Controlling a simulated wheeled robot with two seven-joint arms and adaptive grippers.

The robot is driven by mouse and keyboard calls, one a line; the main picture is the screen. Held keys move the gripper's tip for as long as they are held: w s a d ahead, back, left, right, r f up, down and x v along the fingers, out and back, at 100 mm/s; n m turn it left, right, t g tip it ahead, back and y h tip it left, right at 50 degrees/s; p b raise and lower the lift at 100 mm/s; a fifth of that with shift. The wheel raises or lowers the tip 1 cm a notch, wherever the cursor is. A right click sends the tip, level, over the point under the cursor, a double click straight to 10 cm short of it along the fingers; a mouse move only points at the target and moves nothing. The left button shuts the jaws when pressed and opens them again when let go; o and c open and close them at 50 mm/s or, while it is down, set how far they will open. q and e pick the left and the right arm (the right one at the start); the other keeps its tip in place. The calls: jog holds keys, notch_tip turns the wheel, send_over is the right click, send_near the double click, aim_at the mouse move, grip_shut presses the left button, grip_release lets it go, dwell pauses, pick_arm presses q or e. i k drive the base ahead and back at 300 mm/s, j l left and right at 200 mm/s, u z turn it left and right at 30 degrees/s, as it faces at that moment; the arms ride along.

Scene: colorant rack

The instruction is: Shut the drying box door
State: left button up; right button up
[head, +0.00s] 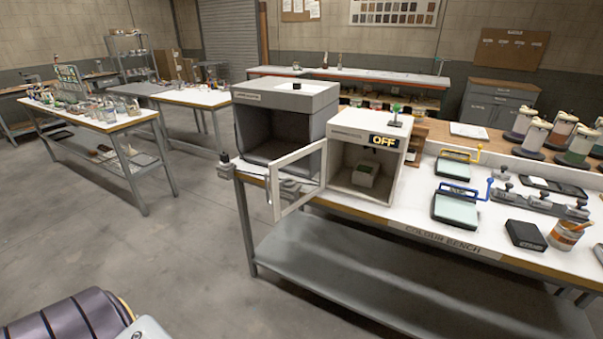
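The drying box (343,189) is a light grey box on the left part of the colour bench, with a yellow "OFF" display at its upper right. Its framed, clear-paned door (297,180) stands open, swung out to the left past the bench's front edge. A small pale block or holder (365,174) sits inside the box. Neither of my grippers shows in the head view. A dark, ribbed rounded part of my own body is at the bottom left.
A larger grey open-fronted cabinet (287,112) stands just left of the box, behind the door. Several presses, jars and a black block (525,235) occupy the bench to the right. The floor (190,250) left of the bench is clear.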

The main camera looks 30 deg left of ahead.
aim_at(322, 144)
jog(key=i+j+z, duration=0.2)
jog(key=j, duration=0.6)
jog(key=i+j+z, duration=0.2)
jog(key=j, duration=0.65)
jog(key=i+j+z, duration=0.2)
jog(key=j, duration=0.65)
jog(key=j+z, duration=0.25)
jog(key=j, duration=0.6)
jog(key=k+l, duration=0.1)
jog(key=k, duration=0.65)
jog(key=k+z, duration=0.1)
jog(key=k, duration=0.65)
